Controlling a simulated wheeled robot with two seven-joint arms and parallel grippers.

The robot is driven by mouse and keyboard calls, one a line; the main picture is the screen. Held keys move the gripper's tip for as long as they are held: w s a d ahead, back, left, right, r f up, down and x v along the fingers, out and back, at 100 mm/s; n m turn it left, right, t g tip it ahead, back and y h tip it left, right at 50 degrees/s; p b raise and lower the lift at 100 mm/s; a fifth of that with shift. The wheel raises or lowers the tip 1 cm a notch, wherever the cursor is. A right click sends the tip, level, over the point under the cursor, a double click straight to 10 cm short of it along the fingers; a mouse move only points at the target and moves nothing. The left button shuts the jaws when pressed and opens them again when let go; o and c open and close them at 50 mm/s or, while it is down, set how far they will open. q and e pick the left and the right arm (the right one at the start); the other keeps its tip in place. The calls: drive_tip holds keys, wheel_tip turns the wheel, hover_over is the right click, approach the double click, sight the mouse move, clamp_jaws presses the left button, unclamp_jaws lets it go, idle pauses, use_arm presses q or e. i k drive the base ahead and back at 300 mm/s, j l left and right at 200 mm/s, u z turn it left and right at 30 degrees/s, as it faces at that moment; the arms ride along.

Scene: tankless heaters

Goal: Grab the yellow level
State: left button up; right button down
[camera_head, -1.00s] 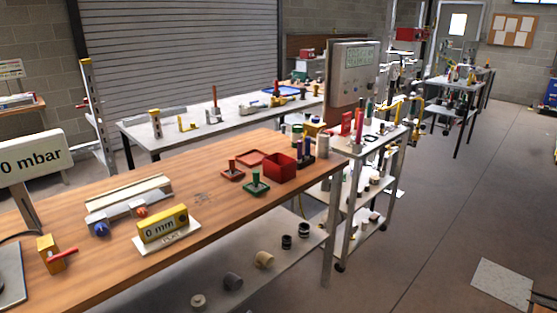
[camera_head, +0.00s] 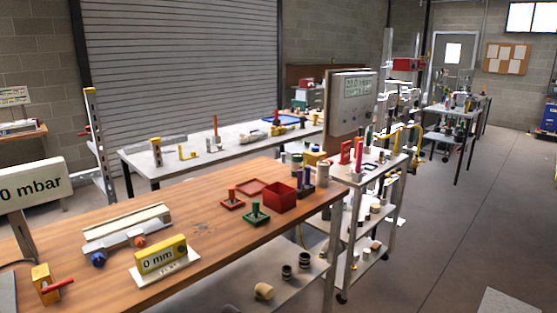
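A yellow block with a display reading "0 mm" (camera_head: 162,257) sits on a white plate near the front of the wooden workbench (camera_head: 215,262). I cannot tell whether this is the yellow level. A tall upright bar with yellow ends (camera_head: 98,145) stands at the left, behind the bench. Neither of my grippers is in view, and nothing is seen being held.
A red open box (camera_head: 280,199), a green stamp-like piece (camera_head: 257,213) and a white rail (camera_head: 127,226) sit on the workbench. A "0 mbar" sign (camera_head: 31,184) stands at left. A shelved cart (camera_head: 352,225) adjoins the bench's right end. The floor at right (camera_head: 455,225) is mostly clear.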

sight(149, 259)
drive_tip(key=i+l, duration=0.15)
drive_tip(key=i, duration=0.25)
drive_tip(key=i+l, duration=0.1)
drive_tip(key=i, duration=0.3)
drive_tip(key=i+l, duration=0.15)
drive_tip(key=i, duration=0.25)
drive_tip(key=u, duration=1.45)
